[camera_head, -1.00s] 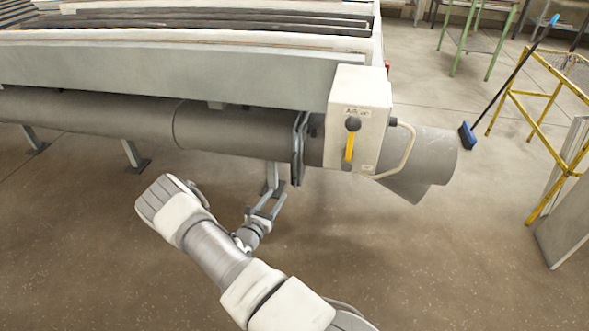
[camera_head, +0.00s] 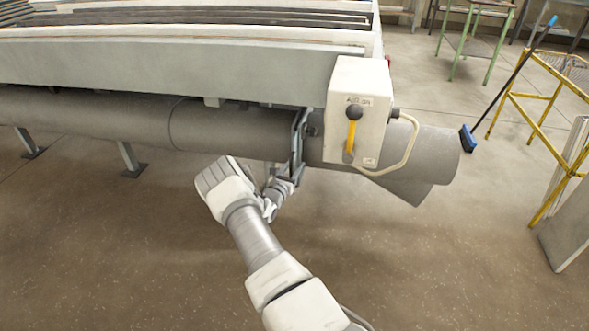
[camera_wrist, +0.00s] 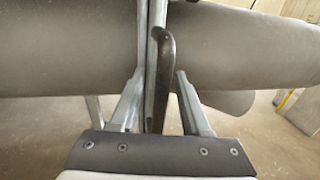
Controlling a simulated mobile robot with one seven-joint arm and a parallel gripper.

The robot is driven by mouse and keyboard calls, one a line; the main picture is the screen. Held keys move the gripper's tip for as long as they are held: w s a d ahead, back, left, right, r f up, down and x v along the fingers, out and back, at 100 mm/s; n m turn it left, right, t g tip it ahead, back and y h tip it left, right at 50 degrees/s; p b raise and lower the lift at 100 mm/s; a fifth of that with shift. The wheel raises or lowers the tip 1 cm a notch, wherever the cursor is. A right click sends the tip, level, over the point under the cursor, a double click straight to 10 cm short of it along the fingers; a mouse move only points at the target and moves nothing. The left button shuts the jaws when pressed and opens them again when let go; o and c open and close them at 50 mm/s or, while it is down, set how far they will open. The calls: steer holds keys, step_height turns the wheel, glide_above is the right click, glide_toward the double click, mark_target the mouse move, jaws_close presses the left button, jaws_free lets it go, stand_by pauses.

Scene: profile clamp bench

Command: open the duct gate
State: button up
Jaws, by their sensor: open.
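The duct gate (camera_head: 299,132) is a thin grey metal plate standing across the thick grey duct (camera_head: 225,128), just left of the control box. In the wrist view the gate (camera_wrist: 152,40) runs upright in the middle, with a dark curved handle (camera_wrist: 165,70) hanging on its right side. My gripper (camera_head: 285,172) is at the lower part of the gate in the head view, partly hidden by my own arm. In the wrist view my gripper (camera_wrist: 158,88) is open, with one finger on each side of the handle and gate edge. Contact with the handle cannot be told.
A pale control box (camera_head: 357,112) with a yellow lever and a looped cable sits right of the gate. The bench (camera_head: 180,75) overhangs the duct. A blue broom (camera_head: 468,138) and yellow frame (camera_head: 545,125) stand at right. The floor in front is clear.

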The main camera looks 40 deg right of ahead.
steer(key=shift+d, duration=0.1)
jaws_close()
